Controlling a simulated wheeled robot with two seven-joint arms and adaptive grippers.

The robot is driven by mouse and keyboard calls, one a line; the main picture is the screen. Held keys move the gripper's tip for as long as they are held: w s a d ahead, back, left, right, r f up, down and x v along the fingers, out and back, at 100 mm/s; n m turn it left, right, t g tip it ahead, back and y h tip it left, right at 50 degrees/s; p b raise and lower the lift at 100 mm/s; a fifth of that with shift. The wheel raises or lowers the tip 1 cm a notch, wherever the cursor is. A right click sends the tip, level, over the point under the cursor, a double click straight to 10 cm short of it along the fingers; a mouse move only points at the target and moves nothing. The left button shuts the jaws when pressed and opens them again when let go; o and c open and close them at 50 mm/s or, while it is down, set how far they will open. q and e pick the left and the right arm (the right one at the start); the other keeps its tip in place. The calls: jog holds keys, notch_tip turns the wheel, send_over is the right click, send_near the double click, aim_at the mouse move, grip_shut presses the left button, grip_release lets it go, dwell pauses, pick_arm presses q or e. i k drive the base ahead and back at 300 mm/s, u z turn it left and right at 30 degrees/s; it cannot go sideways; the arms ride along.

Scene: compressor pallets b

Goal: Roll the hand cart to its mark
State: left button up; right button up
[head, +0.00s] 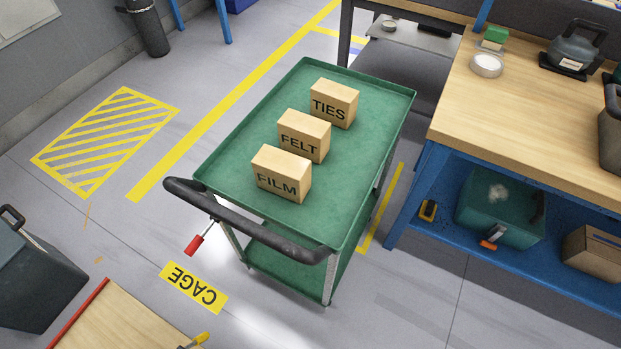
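The green hand cart (235,140) stands in the middle of the head view, with its black push handle (255,222) on the near side. Three cardboard boxes stand in a row on its top tray: TIES (333,103), FELT (303,136) and FILM (281,174). A red-ended lever (195,244) hangs below the handle's left end. A yellow hatched floor rectangle (106,141) lies to the left. Neither gripper is in view.
A wooden-topped blue workbench (535,140) stands close on the right. A long yellow floor line (232,98) runs along the cart's left side. A dark bin (35,280) and a wooden surface (122,322) are at the lower left. The grey floor left of the cart is clear.

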aim_at(308, 247)
jog(key=z, duration=1.55)
jog(key=i, duration=0.4)
jog(key=u, duration=2.85)
